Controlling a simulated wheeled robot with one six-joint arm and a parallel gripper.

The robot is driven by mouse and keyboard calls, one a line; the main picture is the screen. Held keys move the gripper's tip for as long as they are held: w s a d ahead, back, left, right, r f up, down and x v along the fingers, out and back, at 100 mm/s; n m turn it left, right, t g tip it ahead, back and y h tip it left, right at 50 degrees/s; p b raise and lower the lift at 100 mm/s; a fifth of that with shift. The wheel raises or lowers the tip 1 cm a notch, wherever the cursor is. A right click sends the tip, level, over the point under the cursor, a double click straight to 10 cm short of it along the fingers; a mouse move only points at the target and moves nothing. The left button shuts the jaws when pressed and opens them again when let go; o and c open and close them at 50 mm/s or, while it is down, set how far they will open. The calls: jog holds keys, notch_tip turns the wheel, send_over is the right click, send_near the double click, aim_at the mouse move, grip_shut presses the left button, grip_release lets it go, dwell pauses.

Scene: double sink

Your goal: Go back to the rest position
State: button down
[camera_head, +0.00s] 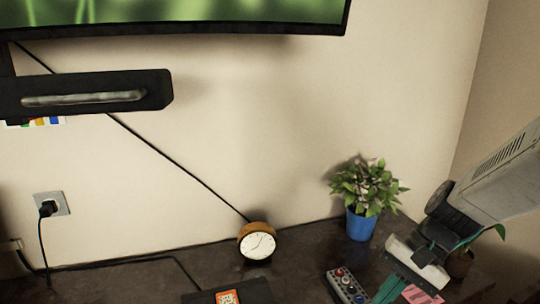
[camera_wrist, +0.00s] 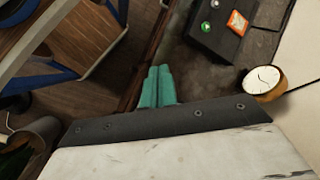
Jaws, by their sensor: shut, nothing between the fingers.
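My gripper (camera_head: 386,290) is at the lower right of the head view, at the end of my grey arm, over the dark tabletop. In the wrist view its green fingers (camera_wrist: 157,88) are together and hold nothing. They point past the table's edge, with the wooden floor beyond on the left. The head view does not show clearly how high the fingers are above the table.
A potted plant (camera_head: 366,190) and a button panel (camera_head: 345,286) stand left of my gripper. A round clock (camera_head: 257,242) is farther left, near a black box (camera_wrist: 215,27). A pink paper (camera_head: 416,294) is close by. A blue-framed chair (camera_wrist: 75,42) stands beyond the edge.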

jog(key=s+d+r+n+t+h, duration=0.1)
jog(key=s+d+r+n+h, duration=0.1)
jog(key=s+r, duration=0.4)
jog(key=s+d+r+n+t+h, duration=0.2)
jog(key=s+r+n+h, duration=0.2)
jog(key=s, duration=0.3)
jog(key=shift+d+r, duration=0.25)
jog(key=shift+r, duration=0.6)
